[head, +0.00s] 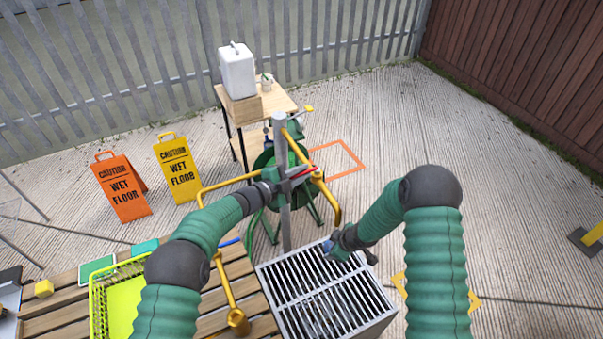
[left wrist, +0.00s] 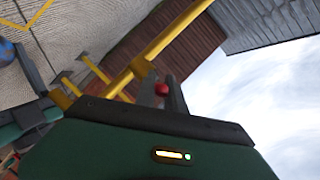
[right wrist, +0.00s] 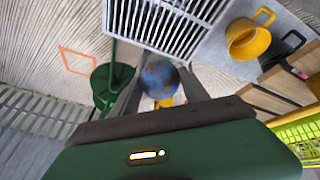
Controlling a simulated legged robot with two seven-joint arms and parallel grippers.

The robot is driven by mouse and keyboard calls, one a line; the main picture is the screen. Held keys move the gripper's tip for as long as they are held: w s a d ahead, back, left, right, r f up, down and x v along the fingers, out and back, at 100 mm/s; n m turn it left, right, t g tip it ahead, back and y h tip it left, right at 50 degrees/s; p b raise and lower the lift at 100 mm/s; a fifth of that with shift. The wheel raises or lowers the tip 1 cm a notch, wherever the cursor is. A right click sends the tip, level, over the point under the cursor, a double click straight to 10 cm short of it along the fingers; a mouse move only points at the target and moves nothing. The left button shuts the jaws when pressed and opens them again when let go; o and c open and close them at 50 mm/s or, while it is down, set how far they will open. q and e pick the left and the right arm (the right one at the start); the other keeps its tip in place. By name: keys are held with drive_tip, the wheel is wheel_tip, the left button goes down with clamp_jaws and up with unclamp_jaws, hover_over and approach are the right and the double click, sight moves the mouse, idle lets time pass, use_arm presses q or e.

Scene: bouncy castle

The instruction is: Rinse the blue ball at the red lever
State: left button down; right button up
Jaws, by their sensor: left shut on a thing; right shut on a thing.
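The red lever (head: 303,173) sits on the yellow pipework at the grey post. My left gripper (head: 284,180) is shut on it; its red round end (left wrist: 162,89) shows between the fingers in the left wrist view. My right gripper (head: 333,250) is shut on the blue ball (right wrist: 159,78), which has darker mottled patches. In the head view the ball (head: 328,246) is small and partly hidden by the fingers. It is held above the metal grate (head: 262,272), a little below the yellow spout's end (head: 336,220). I cannot make out any water.
A yellow-green basket (head: 95,300) and slatted wooden bench (head: 205,325) are at the lower left. Two wet floor signs, orange (head: 122,188) and yellow (head: 177,168), stand beyond. A small table (head: 282,103) with a white canister (head: 237,70) stands at the back. Paving at right is mostly clear.

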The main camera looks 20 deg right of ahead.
use_arm(q)
drive_tip(key=shift+s+d+f, duration=0.1)
drive_tip(key=shift+s+f, duration=0.05)
drive_tip(key=shift+s, duration=0.05)
drive_tip(key=shift+s+d+n+t+y, duration=0.15)
drive_tip(key=shift+s+n+t+y, duration=0.25)
drive_tip(key=shift+n+t+y, duration=0.4)
drive_tip(key=shift+s+d+n+t+y, duration=0.1)
drive_tip(key=shift+s+n+t+y, duration=0.35)
drive_tip(key=shift+n+t, duration=0.5)
drive_tip(key=shift+w, duration=0.15)
drive_tip(key=c, duration=1.7)
unclamp_jaws()
drive_tip(key=shift+c, duration=0.2)
drive_tip(key=shift+o, duration=1.3)
drive_tip(key=shift+w, duration=0.15)
drive_tip(key=v, duration=1.1)
drive_tip(key=shift+s+a, duration=0.15)
drive_tip(key=shift+s, duration=0.25)
